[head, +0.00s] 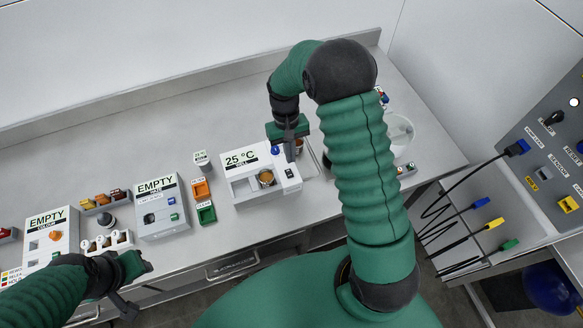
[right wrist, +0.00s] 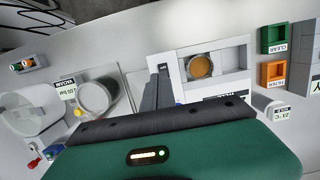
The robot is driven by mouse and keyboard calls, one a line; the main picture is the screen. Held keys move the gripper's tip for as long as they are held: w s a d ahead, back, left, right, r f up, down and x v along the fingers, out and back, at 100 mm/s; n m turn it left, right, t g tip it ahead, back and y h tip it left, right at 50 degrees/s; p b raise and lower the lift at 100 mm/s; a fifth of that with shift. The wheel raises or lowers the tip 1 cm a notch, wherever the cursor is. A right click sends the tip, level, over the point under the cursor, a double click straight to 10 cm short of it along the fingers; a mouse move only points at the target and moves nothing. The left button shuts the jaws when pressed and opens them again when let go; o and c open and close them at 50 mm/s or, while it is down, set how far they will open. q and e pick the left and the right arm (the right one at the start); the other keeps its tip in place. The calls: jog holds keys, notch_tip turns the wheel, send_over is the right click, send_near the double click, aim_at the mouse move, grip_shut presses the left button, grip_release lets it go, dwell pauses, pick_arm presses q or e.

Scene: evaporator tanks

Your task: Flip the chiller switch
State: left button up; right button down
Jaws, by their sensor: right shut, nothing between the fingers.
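A white box (head: 240,184) with a "25 °C" label stands right of the middle of the bench, and an amber-filled round well (head: 266,178) is set in it. A small dark switch (head: 289,173) shows on the box's right part; which way it is set is too small to tell. My right gripper (head: 291,153) is shut and empty, its fingers pointing down just behind the switch. In the right wrist view its fingers (right wrist: 156,88) are beside the box (right wrist: 237,58); the switch is not clear there, and contact cannot be told. My left gripper (head: 128,283) is at the lower left, its fingers unclear.
Orange (head: 201,190) and green (head: 206,214) bins stand left of the box. Two white devices labelled "EMPTY" (head: 160,208) (head: 52,236) are farther left. A clear round vessel (head: 399,130) stands behind my right arm. A cable panel (head: 548,140) is at the right.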

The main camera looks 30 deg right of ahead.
aim_at(292, 176)
jog(key=f, duration=0.2)
jog(key=f+p, duration=0.1)
jog(key=f, duration=0.3)
jog(key=shift+s+f+p, duration=0.35)
jog(key=shift+s+p, duration=0.05)
jog(key=shift+f, duration=0.4)
jog(key=shift+a+f, duration=0.1)
jog(key=shift+f, duration=0.05)
jog(key=shift+s, duration=0.25)
jog(key=shift+f, duration=0.15)
